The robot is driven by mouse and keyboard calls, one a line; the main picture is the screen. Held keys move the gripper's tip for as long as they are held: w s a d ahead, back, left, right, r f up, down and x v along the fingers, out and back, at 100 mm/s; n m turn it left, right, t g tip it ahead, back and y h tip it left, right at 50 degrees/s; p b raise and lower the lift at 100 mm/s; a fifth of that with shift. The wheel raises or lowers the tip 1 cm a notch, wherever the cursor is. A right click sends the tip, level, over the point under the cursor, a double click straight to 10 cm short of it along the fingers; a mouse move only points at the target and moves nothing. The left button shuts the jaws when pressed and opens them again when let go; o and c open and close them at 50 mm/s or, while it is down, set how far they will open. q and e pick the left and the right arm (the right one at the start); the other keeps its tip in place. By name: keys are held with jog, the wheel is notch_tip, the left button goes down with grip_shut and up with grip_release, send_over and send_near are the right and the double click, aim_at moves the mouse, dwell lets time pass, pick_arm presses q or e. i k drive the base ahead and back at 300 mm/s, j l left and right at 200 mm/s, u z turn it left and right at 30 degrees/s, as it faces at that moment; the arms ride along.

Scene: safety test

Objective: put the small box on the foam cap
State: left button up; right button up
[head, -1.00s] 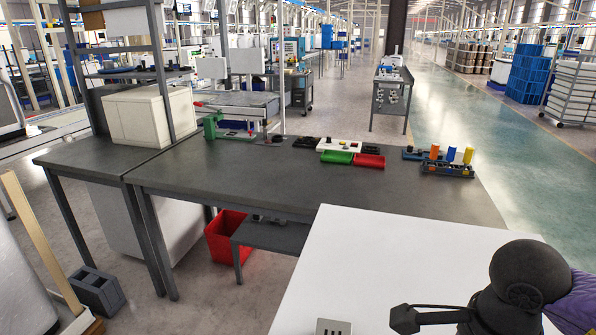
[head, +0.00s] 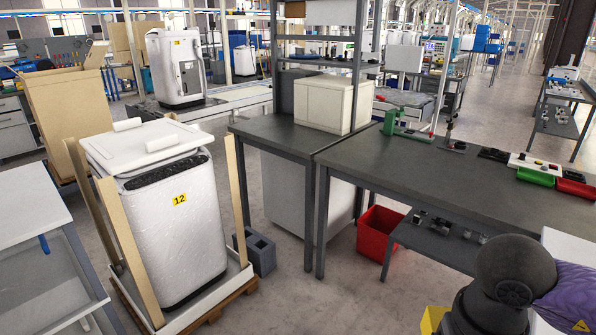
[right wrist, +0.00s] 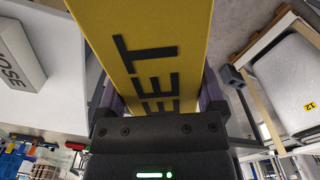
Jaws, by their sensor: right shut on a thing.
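My right gripper (right wrist: 158,92) is shut on a yellow small box (right wrist: 150,45) with dark letters ending in "EET". In the head view a yellow corner (head: 432,319), likely of this box, shows at the bottom beside my dark right wrist; the fingers are hidden there. The white foam cap (head: 118,150) sits on top of a wrapped white appliance (head: 180,235) with a yellow "12" label, left of centre in the head view. Loose white pieces lie on the cap. The box is apart from it. My left gripper is not in view.
Wooden posts (head: 128,240) stand around the appliance on its pallet. A grey block (head: 258,254), a red bin (head: 378,232) and dark worktables (head: 440,180) are to its right. A white table (head: 40,215) is at left. A pale box (right wrist: 15,60) lies on a white surface in the wrist view.

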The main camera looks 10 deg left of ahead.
aim_at(147, 139)
jog(key=i+j+u, duration=0.25)
jog(key=u, duration=0.15)
jog(key=i+j+u, duration=0.15)
jog(key=i+u, duration=0.25)
jog(key=i+j+u, duration=0.1)
jog(key=i+u, duration=0.65)
jog(key=i+l+u, duration=0.2)
jog(key=l+u, duration=0.2)
jog(key=i+l+u, duration=0.15)
jog(key=l+u, duration=0.25)
jog(key=l, duration=0.15)
jog(key=l+u, duration=0.4)
jog(key=l, duration=0.15)
jog(key=l+u, duration=0.4)
jog(key=l, duration=0.15)
jog(key=i+l+u, duration=0.1)
jog(key=i, duration=0.2)
jog(key=i+l+u, duration=0.1)
jog(key=i, duration=0.15)
